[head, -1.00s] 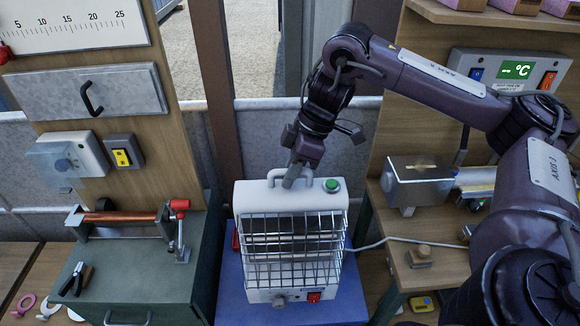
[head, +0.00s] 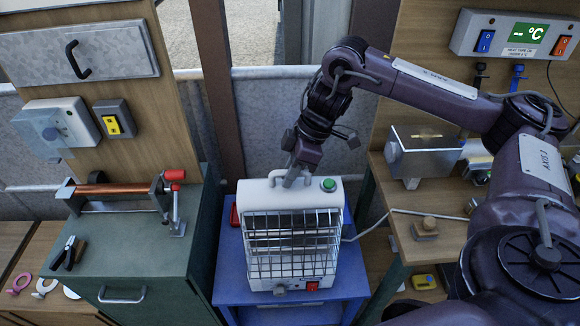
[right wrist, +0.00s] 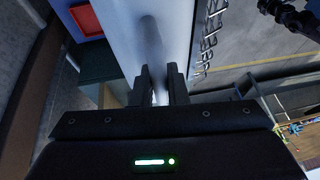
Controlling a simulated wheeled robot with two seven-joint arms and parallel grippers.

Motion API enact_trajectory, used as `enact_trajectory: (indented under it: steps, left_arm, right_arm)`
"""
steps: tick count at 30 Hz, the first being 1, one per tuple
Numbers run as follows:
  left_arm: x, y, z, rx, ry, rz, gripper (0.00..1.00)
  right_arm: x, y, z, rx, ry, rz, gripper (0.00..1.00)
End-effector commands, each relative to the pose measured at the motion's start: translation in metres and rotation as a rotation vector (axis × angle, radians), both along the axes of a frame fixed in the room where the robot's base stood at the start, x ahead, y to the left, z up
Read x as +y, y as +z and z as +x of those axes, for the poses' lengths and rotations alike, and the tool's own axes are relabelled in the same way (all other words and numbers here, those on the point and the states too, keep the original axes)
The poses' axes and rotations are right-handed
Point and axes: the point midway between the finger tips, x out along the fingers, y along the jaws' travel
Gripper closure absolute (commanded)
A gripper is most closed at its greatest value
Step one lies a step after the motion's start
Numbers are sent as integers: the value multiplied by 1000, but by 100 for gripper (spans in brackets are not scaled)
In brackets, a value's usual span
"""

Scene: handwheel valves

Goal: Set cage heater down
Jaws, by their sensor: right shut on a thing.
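The cage heater (head: 293,240) is a white box with a wire cage front, a green button on top and a red switch low on its front. It is upright on or just above the blue stand (head: 350,288); I cannot tell whether its base touches. My right gripper (head: 295,179) is shut on the heater's top handle (head: 275,175). In the right wrist view the fingers (right wrist: 159,85) close around the handle, with the white top of the heater (right wrist: 172,40) beyond them. My left gripper is not in view.
A green cabinet (head: 137,262) with a copper tube in a clamp (head: 120,189) stands left. A wooden bench (head: 400,225) with a metal box (head: 424,150) stands right. The heater's cable (head: 375,225) runs right toward the bench. A red item (head: 234,215) lies behind the heater's left side.

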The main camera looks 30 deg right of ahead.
Motion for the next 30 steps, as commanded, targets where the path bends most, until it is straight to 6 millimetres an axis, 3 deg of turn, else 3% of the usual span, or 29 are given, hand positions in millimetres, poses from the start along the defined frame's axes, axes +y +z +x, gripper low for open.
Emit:
enact_trajectory:
  steps: [3, 4, 8, 20, 25, 30]
  left_arm:
    - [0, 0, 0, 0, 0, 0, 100]
    - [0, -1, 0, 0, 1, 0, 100]
    - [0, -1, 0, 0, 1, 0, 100]
    - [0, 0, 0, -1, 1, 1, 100]
    - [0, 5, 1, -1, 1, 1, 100]
    - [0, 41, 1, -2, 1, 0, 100]
  right_arm:
    - [1, -1, -1, 3, 3, 3, 100]
    - [1, -4, -3, 11, 3, -1, 83]
    - [1, -4, -2, 10, 3, 0, 66]
    - [-2, 4, -2, 5, 2, 0, 65]
    - [-13, 33, -4, 2, 1, 0, 65]
    - [-28, 75, -8, 3, -1, -2, 65]
